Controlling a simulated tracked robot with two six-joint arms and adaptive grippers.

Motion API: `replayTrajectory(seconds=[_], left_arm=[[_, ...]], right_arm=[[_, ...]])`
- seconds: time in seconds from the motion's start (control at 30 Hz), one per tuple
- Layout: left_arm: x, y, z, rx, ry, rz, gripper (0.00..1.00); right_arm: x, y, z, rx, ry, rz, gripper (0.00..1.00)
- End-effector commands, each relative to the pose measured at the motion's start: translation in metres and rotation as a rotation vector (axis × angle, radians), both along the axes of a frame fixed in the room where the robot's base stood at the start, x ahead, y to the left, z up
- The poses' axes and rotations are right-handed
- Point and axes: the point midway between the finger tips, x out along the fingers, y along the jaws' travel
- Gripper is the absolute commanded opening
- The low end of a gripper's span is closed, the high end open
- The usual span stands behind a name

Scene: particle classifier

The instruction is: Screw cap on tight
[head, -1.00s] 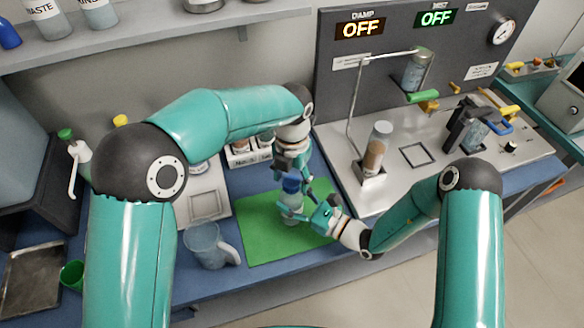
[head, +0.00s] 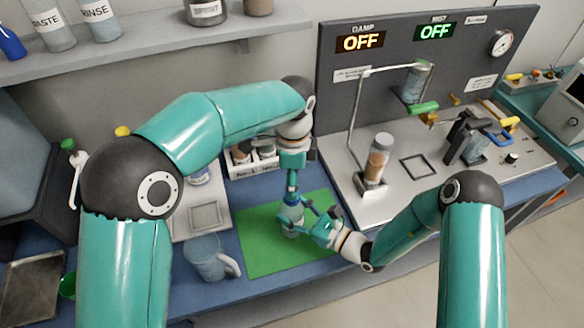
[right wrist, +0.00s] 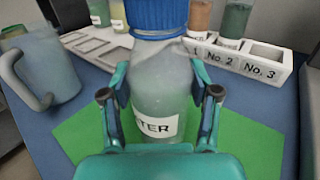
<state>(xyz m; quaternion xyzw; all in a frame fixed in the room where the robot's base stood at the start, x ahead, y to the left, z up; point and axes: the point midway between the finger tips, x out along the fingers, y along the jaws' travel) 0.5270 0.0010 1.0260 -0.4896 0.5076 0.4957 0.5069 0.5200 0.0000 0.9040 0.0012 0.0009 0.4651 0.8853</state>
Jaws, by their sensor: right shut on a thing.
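A translucent bottle (right wrist: 158,82) with a white label ending in "TER" stands upright over the green mat (head: 262,250). A blue cap (right wrist: 160,16) sits on its mouth, its top cut off in the right wrist view. My right gripper (right wrist: 160,98) is shut on the bottle's body, one finger on each side. In the head view my left gripper (head: 292,188) points down directly above the bottle. Its fingers are small and overlap the cap area, so I cannot tell whether they grip. No left finger shows on the visible part of the cap.
A jug (head: 205,258) stands left of the mat. A rack (right wrist: 245,60) with small jars is behind it. The steel apparatus (head: 400,175) with a brown-filled bottle (head: 379,158) stands to the right. The mat's front area is clear.

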Motion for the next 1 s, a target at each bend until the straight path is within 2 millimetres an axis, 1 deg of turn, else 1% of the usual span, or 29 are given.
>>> replayTrajectory(seconds=[0.1,0.6,0.7,0.8,0.9,1.0], left_arm=[[0.000,0.000,0.006,0.001,-0.002,0.265,0.62],[-0.001,0.001,0.028,0.008,-0.005,1.402,0.62],[-0.002,0.001,0.032,0.008,-0.005,1.591,0.62],[-0.002,0.001,0.034,0.010,-0.005,1.738,0.62],[-0.002,0.001,0.036,0.011,-0.005,1.838,0.62],[-0.003,0.001,0.037,0.012,-0.004,1.894,0.62]], right_arm=[[-0.001,0.000,0.000,0.000,0.002,0.001,0.00],[-0.001,0.001,0.000,0.000,0.002,0.002,0.00],[-0.001,0.001,0.000,0.000,0.002,0.002,0.00],[-0.001,0.001,0.000,0.000,0.002,0.002,0.00],[-0.001,0.001,0.000,0.000,0.002,0.002,0.00],[-0.001,0.001,0.000,0.001,0.003,0.002,0.00]])
